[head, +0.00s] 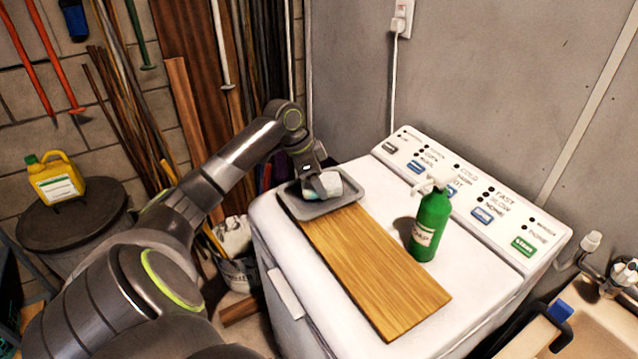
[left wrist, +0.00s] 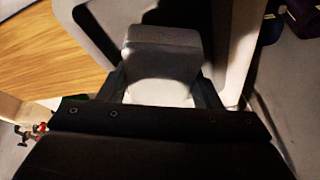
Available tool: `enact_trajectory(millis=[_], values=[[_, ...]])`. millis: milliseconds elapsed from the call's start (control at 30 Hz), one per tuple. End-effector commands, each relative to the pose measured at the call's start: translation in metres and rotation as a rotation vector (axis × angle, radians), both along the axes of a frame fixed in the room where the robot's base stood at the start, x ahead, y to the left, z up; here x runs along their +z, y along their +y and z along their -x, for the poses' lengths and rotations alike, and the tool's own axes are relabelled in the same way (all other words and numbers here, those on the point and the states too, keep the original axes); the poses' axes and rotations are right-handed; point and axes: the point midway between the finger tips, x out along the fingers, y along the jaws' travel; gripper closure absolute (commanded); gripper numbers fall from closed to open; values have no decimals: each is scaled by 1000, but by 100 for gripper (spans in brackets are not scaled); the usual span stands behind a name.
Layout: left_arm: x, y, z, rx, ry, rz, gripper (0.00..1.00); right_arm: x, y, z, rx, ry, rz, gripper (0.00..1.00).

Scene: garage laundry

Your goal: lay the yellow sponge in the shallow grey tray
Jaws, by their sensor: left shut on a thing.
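The shallow grey tray (head: 368,177) sits on top of the white washing machine at its back left corner. My left gripper (head: 322,186) is over the tray, pointing down, and is shut on a pale block (head: 331,182) that looks white with a bluish-green edge. In the left wrist view the pale block (left wrist: 162,60) is between the two fingers, with the tray floor (left wrist: 100,28) around it. I cannot tell whether the block touches the tray. I see no clearly yellow sponge. My right gripper is not in view.
A wooden board (head: 375,270) lies in front of the tray on the washing machine (head: 480,275). A green bottle (head: 431,226) stands upright right of the board. A yellow jug (head: 55,180) stands on a dark round lid at left. A sink (head: 590,330) is at right.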

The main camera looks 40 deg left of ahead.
Motion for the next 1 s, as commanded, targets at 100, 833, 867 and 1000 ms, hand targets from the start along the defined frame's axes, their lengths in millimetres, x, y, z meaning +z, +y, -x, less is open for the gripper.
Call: enact_trajectory(millis=[100,833,867,1000], values=[[-14,0,1,0,2,1,60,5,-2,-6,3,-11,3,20],[-17,0,0,-1,-1,-1,33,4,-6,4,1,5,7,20],[-15,0,0,0,-1,-2,33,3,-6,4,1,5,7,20],[-3,5,4,0,-1,-5,33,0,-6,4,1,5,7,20]])
